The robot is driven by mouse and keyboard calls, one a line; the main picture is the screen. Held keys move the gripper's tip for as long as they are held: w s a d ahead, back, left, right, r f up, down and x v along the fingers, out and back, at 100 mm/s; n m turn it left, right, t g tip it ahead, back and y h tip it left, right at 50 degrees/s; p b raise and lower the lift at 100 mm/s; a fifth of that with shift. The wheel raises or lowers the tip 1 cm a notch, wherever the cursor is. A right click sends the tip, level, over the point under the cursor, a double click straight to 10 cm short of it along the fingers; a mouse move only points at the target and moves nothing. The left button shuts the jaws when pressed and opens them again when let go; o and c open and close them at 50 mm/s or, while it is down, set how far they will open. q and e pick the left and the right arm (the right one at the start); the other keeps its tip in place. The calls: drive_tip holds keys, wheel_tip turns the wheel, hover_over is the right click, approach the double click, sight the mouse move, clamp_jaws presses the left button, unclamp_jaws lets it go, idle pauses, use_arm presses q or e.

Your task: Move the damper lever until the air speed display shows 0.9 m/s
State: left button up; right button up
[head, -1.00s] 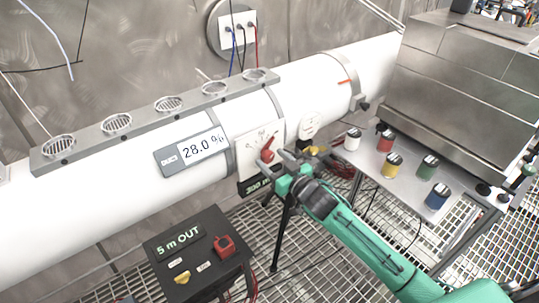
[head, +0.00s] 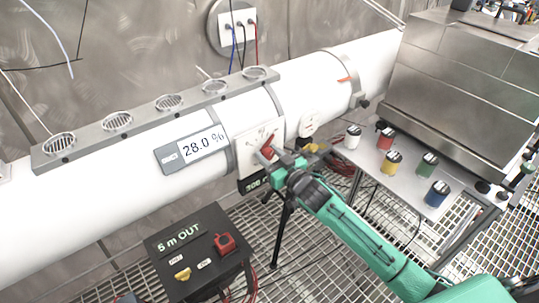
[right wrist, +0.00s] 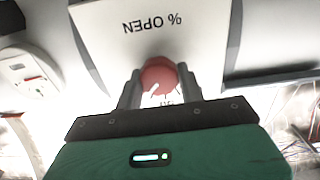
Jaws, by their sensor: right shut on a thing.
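The red damper lever (head: 267,152) is on a white scale plate (head: 246,146) on the front of the white duct. In the right wrist view the round red lever knob (right wrist: 158,76) sits between my fingers, below the upside-down "% OPEN" print. My right gripper (head: 274,156) is shut on it. A small dark display (head: 252,185) with green digits is under the plate, partly hidden and too small to read surely. A grey display (head: 191,152) on the duct, left of the plate, reads 28.0 %. No air speed in m/s is readable. My left gripper is not in view.
A black box (head: 203,250) reading "5 m OUT", with red and yellow controls, stands below the duct. A steel shelf (head: 408,190) at right holds several coloured jars. A vented grey rail (head: 140,124) runs along the duct top.

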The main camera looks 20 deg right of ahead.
drive_tip(key=shift+n, duration=0.3)
drive_tip(key=n+p, duration=0.1)
drive_tip(key=n, duration=0.2)
drive_tip(key=shift+a+n, duration=0.1)
drive_tip(key=shift+n, duration=0.3)
drive_tip(key=n, duration=0.5)
drive_tip(key=shift+p, duration=0.35)
drive_tip(key=shift+f, duration=0.1)
drive_tip(key=o, duration=1)
drive_tip(key=shift+a, duration=0.1)
drive_tip(key=shift+c, duration=0.2)
drive_tip(key=shift+s, duration=0.1)
